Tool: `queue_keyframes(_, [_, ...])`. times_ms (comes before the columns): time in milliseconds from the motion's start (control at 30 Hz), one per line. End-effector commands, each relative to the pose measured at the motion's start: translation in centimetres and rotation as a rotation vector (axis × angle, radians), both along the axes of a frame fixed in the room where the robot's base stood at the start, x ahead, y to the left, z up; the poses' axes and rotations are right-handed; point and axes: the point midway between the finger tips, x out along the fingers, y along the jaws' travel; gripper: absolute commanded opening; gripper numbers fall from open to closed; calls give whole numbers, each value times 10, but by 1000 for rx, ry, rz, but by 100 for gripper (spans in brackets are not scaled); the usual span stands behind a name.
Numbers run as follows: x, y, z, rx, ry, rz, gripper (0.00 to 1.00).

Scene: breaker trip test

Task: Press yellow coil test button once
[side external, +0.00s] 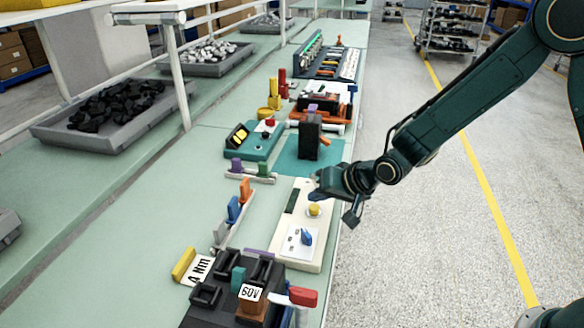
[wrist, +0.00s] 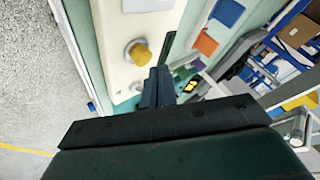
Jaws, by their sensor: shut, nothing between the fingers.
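The yellow button (side external: 314,209) sits on a cream panel (side external: 312,258) near the bench's right edge. It also shows in the wrist view (wrist: 138,53), set in a pale round collar. My gripper (side external: 318,190) is shut and empty. In the side view it is just beyond the button, over the panel's far end. In the wrist view the closed fingertips (wrist: 158,76) are right beside the button, a little to its lower right. Whether they touch the panel cannot be told.
A blue knob (side external: 306,237) is on the same panel, nearer the camera. A dark breaker block (side external: 232,290) stands at the front. A black upright device (side external: 310,138) on a teal mat (side external: 292,158) stands beyond my gripper. Blue and orange levers (side external: 234,208) stand left of the panel.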

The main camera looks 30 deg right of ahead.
Motion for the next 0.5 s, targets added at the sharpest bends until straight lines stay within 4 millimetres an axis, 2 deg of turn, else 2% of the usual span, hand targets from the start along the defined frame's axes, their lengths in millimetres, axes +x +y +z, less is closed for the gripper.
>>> queue_keyframes(500, [0, 0, -6, 0, 1, 0, 0])
